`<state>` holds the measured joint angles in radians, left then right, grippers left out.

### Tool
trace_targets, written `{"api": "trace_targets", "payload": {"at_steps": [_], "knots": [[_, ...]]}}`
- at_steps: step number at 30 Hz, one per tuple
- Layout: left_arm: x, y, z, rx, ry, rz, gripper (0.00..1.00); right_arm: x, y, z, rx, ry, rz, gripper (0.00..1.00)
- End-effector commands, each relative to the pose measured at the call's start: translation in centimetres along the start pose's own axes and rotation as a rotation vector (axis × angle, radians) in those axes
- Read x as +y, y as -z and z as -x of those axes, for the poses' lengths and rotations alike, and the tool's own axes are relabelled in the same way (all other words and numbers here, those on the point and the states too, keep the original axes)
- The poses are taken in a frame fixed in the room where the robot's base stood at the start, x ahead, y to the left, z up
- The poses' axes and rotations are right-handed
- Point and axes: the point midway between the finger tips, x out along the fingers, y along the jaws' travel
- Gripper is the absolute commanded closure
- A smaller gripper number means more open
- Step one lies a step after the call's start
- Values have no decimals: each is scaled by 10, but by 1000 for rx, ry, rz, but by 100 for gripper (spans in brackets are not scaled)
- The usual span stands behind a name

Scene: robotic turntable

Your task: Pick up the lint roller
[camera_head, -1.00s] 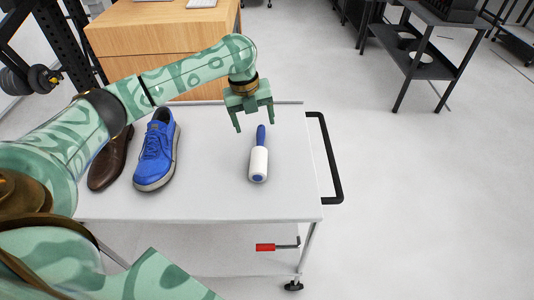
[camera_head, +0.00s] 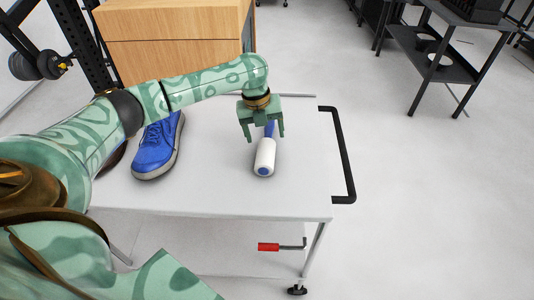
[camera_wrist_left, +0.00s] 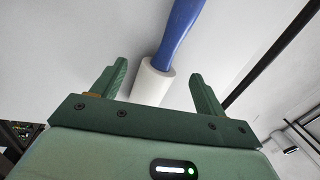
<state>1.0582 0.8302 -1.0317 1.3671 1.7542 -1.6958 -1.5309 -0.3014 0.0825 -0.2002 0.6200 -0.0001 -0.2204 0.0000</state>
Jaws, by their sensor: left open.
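The lint roller (camera_head: 265,158) lies on the white cart top (camera_head: 225,190), its white roll toward the front and its blue handle (camera_head: 270,130) pointing away from me. My left gripper (camera_head: 264,138) is open, with its fingers pointing down on either side of the handle region in the head view. In the left wrist view, the roller's white roll (camera_wrist_left: 153,82) shows between the two open fingers (camera_wrist_left: 160,85), and the blue handle (camera_wrist_left: 178,35) extends beyond them. I see no finger touching it. My right gripper is not in view.
A blue sneaker (camera_head: 158,148) stands on the cart left of the roller, with a brown shoe mostly hidden behind my left arm. A black handle (camera_head: 345,160) borders the cart's right side. A wooden cabinet (camera_head: 175,40) stands behind. The cart top right of the roller is clear.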

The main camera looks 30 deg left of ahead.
Motion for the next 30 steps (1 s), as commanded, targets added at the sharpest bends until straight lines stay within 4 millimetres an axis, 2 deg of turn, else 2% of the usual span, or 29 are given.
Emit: {"api": "trace_targets", "payload": {"at_steps": [1, 4, 11, 14, 15, 17, 26, 30], "knots": [[2, 0, -16, 5, -3, 1, 27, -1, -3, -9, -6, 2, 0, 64], [2, 0, -29, 2, -3, 0, 27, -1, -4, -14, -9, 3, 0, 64], [1, 0, -29, 0, 0, -1, 27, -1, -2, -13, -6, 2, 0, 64], [1, 0, -29, 0, 0, -1, 52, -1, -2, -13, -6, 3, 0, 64], [1, 0, -29, 0, 0, -1, 63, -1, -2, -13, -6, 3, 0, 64], [1, 0, -29, 0, -1, -1, 77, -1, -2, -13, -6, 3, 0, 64], [1, 0, -27, 0, 0, 0, 78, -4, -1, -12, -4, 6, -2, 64], [-1, 0, -16, -2, 1, -1, 78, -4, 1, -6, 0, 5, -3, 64]]}}
